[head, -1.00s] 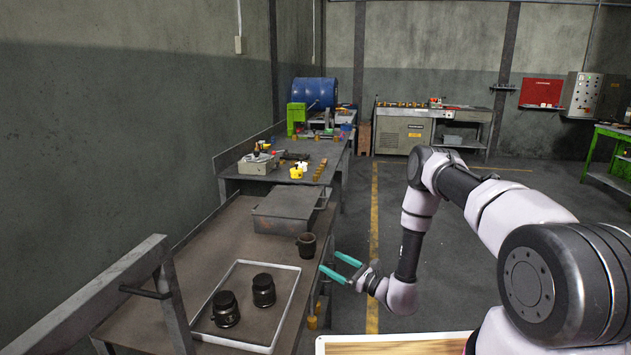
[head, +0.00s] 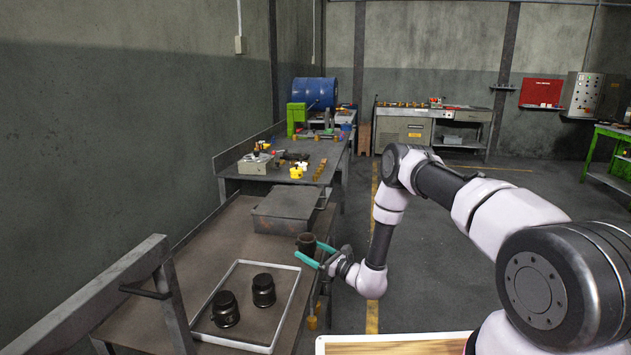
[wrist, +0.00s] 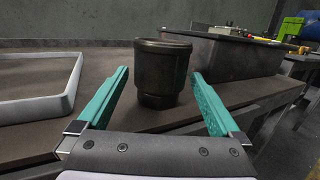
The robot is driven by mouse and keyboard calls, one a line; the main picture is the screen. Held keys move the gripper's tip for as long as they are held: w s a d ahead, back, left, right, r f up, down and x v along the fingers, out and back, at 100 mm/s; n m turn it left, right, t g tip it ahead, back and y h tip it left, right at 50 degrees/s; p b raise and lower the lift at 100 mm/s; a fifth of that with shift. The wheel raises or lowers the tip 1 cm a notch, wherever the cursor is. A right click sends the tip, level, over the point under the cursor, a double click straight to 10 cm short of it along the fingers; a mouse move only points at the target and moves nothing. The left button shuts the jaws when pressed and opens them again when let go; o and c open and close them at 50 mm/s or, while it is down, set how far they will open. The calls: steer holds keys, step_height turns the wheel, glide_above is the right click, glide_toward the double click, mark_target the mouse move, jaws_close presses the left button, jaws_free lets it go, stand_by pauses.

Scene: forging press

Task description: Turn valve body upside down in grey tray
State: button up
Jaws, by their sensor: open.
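A dark valve body (head: 306,243) stands on the brown bench just outside the tray, near the bench's right edge. In the wrist view it (wrist: 162,72) stands with its wide rimmed end up and a narrower part below. My gripper (head: 311,253) is open, its teal fingers pointing at this valve body. In the wrist view the fingertips (wrist: 160,75) lie on either side of it, with a gap on both sides. The grey tray (head: 289,300) lies on the bench and holds two dark valve bodies, a left one (head: 225,310) and a right one (head: 263,291), both with narrower caps up.
A closed grey metal box (head: 285,208) stands on the bench behind the valve body. A metal frame with a handle (head: 140,280) rises at the bench's left front. A further bench (head: 270,172) carries small parts. The tray floor has free room around its two parts.

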steer(key=c, duration=1.3)
steer(key=shift+r, duration=4)
steer(key=shift+c, duration=0.2)
step_height(320, 180, up, 9)
